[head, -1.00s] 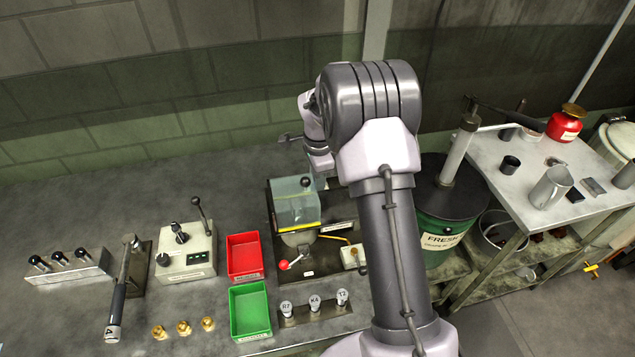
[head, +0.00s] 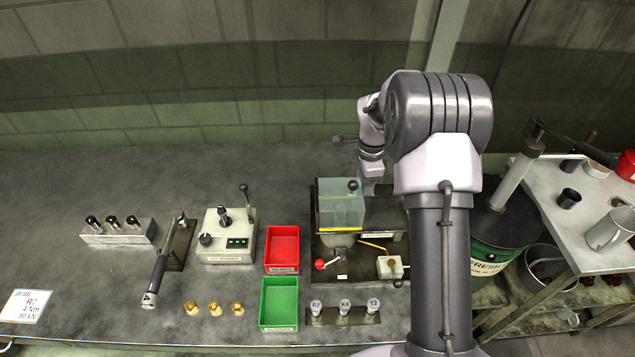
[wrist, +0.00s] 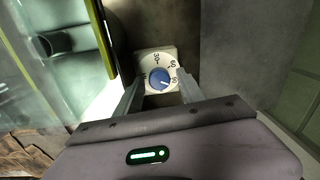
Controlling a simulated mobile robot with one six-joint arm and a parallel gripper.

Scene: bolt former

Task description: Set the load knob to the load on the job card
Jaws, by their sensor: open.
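The load knob (wrist: 160,80) is a round blue dial with a pale mark on a white plate in the wrist view. My gripper (wrist: 161,88) is open, with one finger on each side of the knob; contact is unclear. In the head view my gripper (head: 371,166) is behind the clear guard, and I cannot make out the knob. The job card (head: 27,306) at far left reads R7, 4 Nm, 90 kN.
The clear guard (head: 340,204) stands close to my gripper. Red (head: 282,247) and green (head: 278,302) trays, a control box (head: 228,236) with a lever, and a wrench (head: 160,272) lie left. A green drum (head: 497,244) stands right. The bench's back left is clear.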

